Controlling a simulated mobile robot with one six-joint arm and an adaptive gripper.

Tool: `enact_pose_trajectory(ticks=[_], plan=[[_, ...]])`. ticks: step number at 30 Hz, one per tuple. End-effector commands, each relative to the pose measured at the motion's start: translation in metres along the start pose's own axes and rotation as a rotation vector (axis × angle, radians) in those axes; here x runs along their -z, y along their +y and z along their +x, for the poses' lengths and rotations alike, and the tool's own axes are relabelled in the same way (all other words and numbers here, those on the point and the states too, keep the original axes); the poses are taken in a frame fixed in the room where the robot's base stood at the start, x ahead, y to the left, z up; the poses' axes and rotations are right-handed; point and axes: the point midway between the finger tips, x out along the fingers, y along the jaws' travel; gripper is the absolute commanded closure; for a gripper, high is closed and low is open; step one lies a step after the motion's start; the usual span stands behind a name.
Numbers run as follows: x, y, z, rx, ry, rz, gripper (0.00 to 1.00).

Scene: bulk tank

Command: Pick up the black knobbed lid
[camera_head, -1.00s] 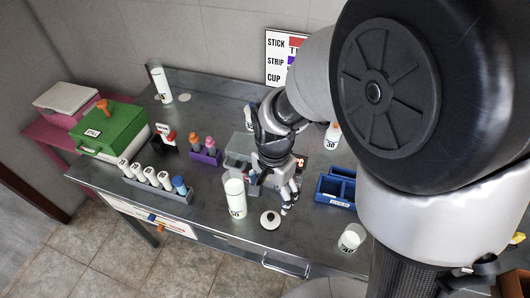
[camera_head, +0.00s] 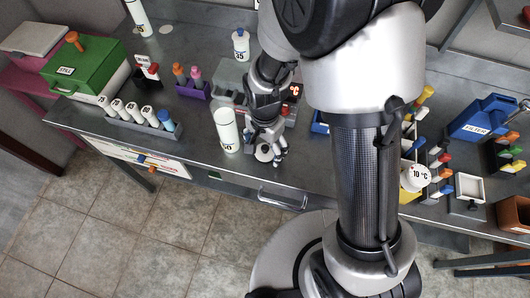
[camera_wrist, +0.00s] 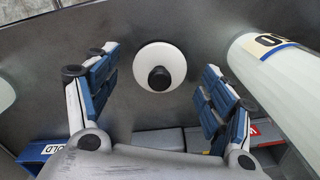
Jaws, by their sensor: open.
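The lid (camera_wrist: 176,58) is a white disc with a black knob (camera_wrist: 159,78), lying flat on the grey bench top in the wrist view. My gripper (camera_wrist: 157,62) is open, with one blue-padded finger on each side of the lid and visible gaps to it. In the head view my gripper (camera_head: 269,158) points down at the lid (camera_head: 263,153), which is partly hidden by the fingers. I cannot tell the height of the fingertips above the bench.
A tall white cylinder (camera_head: 227,131) stands just left of my gripper and shows large at right in the wrist view (camera_wrist: 285,75). A grey device (camera_head: 231,78) with a red display is behind. The bench's front edge is close. A blue bin (camera_head: 319,123) is to the right.

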Motion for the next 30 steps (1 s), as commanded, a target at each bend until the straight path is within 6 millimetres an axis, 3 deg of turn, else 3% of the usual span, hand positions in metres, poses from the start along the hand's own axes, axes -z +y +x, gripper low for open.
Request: enact_pose_trajectory(ticks=[8,26,30], plan=[[0.0000,0.0000,0.0048,0.000,0.000,0.000,0.26],[0.0001,0.0000,0.0046,0.000,0.000,0.000,0.66],[0.0001,0.0000,0.0046,0.000,0.000,0.000,0.67]])
